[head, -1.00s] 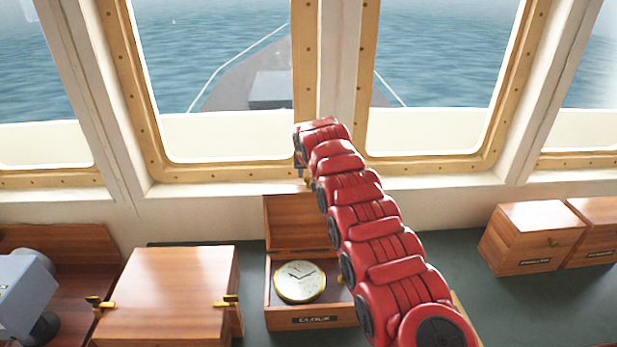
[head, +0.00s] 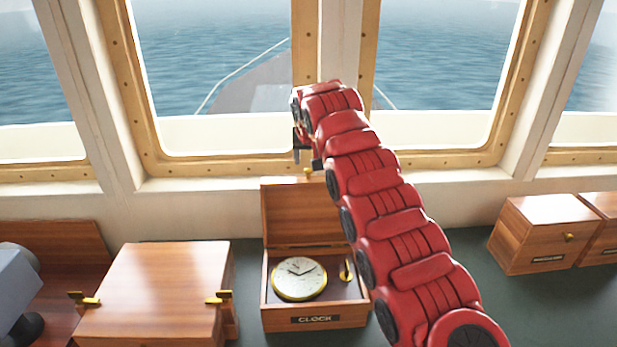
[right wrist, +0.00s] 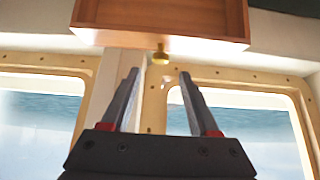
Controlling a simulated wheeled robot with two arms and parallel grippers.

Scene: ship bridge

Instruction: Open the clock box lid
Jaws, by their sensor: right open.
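The clock box (head: 276,320) is a brown wooden box with a "CLOCK" label, standing open on the counter. A round white-faced clock (head: 299,278) with a brass rim lies inside, with a small brass part beside it. Its lid (head: 300,215) stands raised at the back, a brass knob on its edge. My right gripper (head: 305,158) is by the lid's upper edge, partly hidden by its red arm. In the right wrist view my right gripper (right wrist: 159,78) is open and empty; the lid's knob (right wrist: 161,56) shows just past the fingertips, apart from them. My left gripper is out of view.
A closed wooden box (head: 165,280) with brass latches stands left of the clock box. A blue-grey device (head: 15,290) is at the far left. Two wooden boxes, the nearer one (head: 545,235), stand at right. Windows (head: 430,80) rise behind the counter. Green counter (head: 465,270) lies clear right of my arm.

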